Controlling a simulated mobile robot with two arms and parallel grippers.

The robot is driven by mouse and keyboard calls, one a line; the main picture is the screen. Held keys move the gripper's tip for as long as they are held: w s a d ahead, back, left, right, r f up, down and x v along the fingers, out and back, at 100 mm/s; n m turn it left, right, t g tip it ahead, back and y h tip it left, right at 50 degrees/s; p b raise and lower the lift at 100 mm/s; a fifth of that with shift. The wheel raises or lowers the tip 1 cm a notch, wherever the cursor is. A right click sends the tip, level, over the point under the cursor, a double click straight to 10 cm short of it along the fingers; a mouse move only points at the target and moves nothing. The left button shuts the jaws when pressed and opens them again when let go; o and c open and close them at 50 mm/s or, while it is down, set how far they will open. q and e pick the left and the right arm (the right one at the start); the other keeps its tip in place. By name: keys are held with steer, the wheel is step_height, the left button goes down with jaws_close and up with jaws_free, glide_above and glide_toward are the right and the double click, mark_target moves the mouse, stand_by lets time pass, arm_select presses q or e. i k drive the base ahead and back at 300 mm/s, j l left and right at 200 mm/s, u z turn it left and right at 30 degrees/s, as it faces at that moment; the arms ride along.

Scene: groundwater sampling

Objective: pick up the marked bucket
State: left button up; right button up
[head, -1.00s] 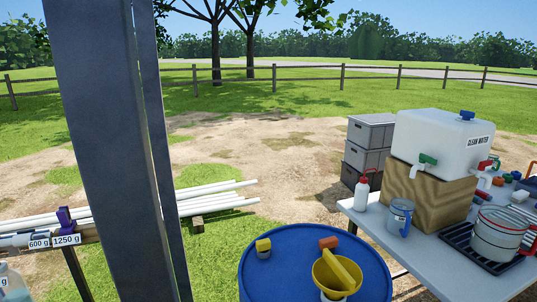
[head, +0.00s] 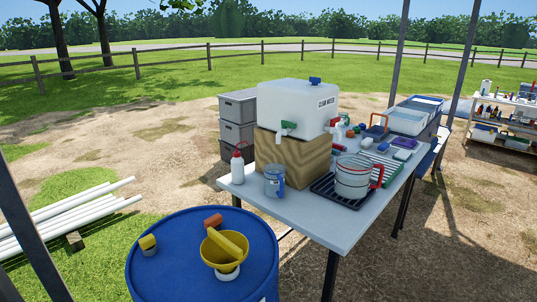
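A white bucket (head: 352,180) with red trim around its rim and a red handle on its right side stands upright on a black drying rack (head: 324,188) on the grey table. It looks like the marked bucket, though any writing on it is too small to read. A smaller grey jug (head: 274,184) with a blue handle and a pale label stands to its left, near the table's front left edge. Neither of my grippers is in view.
A white water tank (head: 290,108) sits on a wooden block (head: 290,155) behind the jug. A blue drum (head: 160,262) with a yellow funnel (head: 222,250) stands front left of the table (head: 312,222). Open dirt ground lies to the table's right.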

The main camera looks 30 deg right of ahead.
mark_target(354, 172)
steer(key=z, duration=1.45)
